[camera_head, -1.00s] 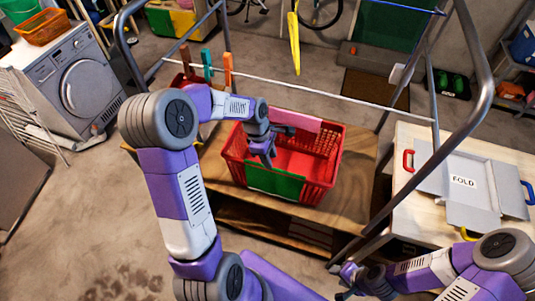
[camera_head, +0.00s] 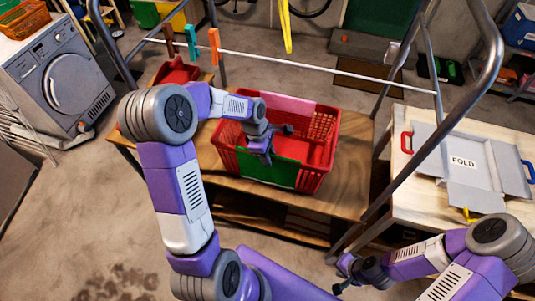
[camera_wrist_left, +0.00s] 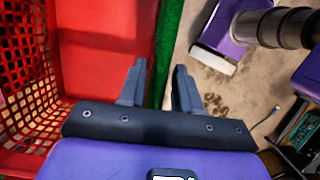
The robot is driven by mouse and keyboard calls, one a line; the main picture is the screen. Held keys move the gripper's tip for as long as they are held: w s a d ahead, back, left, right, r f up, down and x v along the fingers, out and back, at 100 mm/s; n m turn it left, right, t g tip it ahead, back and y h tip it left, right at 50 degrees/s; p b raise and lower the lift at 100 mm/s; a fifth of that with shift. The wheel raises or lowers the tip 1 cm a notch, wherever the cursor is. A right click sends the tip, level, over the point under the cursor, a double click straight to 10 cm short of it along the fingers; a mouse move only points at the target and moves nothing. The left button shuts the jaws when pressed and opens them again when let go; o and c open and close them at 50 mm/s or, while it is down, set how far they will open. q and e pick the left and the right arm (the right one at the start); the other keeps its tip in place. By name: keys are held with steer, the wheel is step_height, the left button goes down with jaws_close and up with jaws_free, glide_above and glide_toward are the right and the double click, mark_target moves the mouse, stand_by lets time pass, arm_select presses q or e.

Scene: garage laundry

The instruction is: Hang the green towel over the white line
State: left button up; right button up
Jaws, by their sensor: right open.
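The green towel (camera_head: 282,174) hangs over the near rim of the red basket (camera_head: 322,150), and its edge shows as a green strip in the left wrist view (camera_wrist_left: 168,40). The white line (camera_head: 330,72) runs across the metal rack above and behind the basket. My left gripper (camera_head: 266,158) is at the basket's near rim by the towel. In the left wrist view its fingers (camera_wrist_left: 160,88) are apart, with the towel's edge in the gap between them. My right gripper (camera_head: 343,275) is low at the bottom of the head view, empty and away from the towel.
A pink cloth (camera_head: 285,108) lies over the basket's far rim. The rack's grey posts (camera_head: 470,130) stand at the right, beside the folding board (camera_head: 462,150).

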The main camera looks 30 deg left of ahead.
arm_select(q)
jaws_close()
steer(key=shift+r, duration=0.1)
steer(key=shift+r+p, duration=3.6)
steer(key=shift+r, duration=0.85)
steer(key=shift+f, duration=0.1)
